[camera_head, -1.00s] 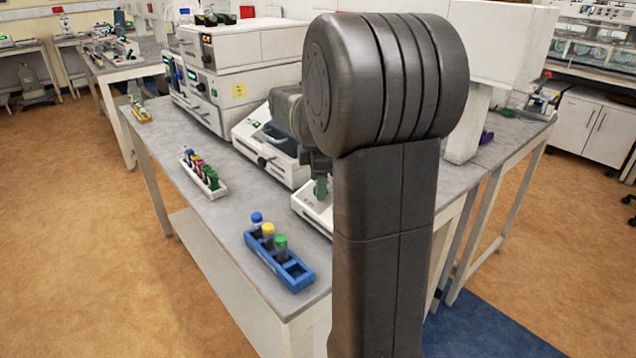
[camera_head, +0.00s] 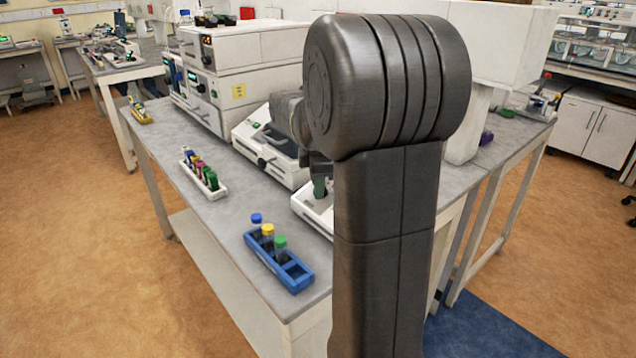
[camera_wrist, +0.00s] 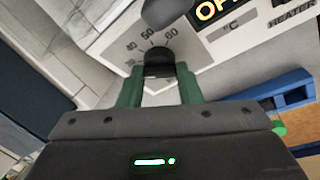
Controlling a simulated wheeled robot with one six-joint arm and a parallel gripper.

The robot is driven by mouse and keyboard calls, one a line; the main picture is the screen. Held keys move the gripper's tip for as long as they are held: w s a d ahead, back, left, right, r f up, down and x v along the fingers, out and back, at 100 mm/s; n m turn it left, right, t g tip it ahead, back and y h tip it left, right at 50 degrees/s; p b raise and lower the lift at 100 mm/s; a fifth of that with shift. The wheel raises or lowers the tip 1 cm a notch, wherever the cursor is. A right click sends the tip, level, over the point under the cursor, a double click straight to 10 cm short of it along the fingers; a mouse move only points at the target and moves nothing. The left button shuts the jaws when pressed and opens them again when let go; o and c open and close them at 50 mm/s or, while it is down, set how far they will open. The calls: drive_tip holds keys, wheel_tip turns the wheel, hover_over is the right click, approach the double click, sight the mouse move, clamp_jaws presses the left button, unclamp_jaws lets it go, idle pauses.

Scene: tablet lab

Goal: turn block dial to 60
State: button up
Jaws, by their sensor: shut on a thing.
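The block dial (camera_wrist: 158,56) is a dark round knob on a white panel, with the numbers 40, 50 and 60 printed around its far side in the wrist view. My gripper (camera_wrist: 160,72) has its two green fingers on either side of the dial and is shut on it. I cannot make out the dial's pointer. An "OFF" display (camera_wrist: 213,10) is lit on the panel, near the words "°C" and "HEATER". In the head view, my green gripper (camera_head: 319,187) reaches down to the white heater block unit (camera_head: 313,212), partly hidden behind my arm.
A blue rack (camera_head: 299,276) with capped tubes stands near the bench's front edge, and its blue edge shows in the wrist view (camera_wrist: 262,103). A white rack (camera_head: 216,191) of coloured tubes stands farther left. A larger white machine (camera_head: 258,163) stands just behind the block unit.

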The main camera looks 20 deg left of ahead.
drive_tip(key=m+t, duration=0.1)
drive_tip(key=m, duration=0.1)
drive_tip(key=m+b, duration=0.1)
drive_tip(key=m, duration=0.2)
drive_tip(key=shift+s+f+m+t, duration=0.1)
drive_tip(key=shift+m+t, duration=0.2)
drive_tip(key=shift+t, duration=0.1)
drive_tip(key=m+b, duration=0.1)
drive_tip(key=m, duration=0.1)
drive_tip(key=m+t+b, duration=0.1)
drive_tip(key=m+b, duration=0.1)
drive_tip(key=m, duration=0.1)
drive_tip(key=shift+f+t, duration=0.1)
drive_tip(key=shift+t, duration=0.2)
drive_tip(key=m+t+h+b, duration=0.1)
drive_tip(key=m+b, duration=0.3)
drive_tip(key=m, duration=0.2)
drive_tip(key=shift+s+a+m+b, duration=0.1)
drive_tip(key=shift+m+b, duration=0.3)
drive_tip(key=m+h+b, duration=0.1)
drive_tip(key=m, duration=0.1)
drive_tip(key=m+h+b, duration=0.1)
drive_tip(key=m+b, duration=0.1)
drive_tip(key=m, duration=0.1)
drive_tip(key=shift+m+t, duration=0.3)
drive_tip(key=shift+t, duration=0.1)
drive_tip(key=o, duration=1)
drive_tip(key=shift+c, duration=0.2)
drive_tip(key=shift+r, duration=0.2)
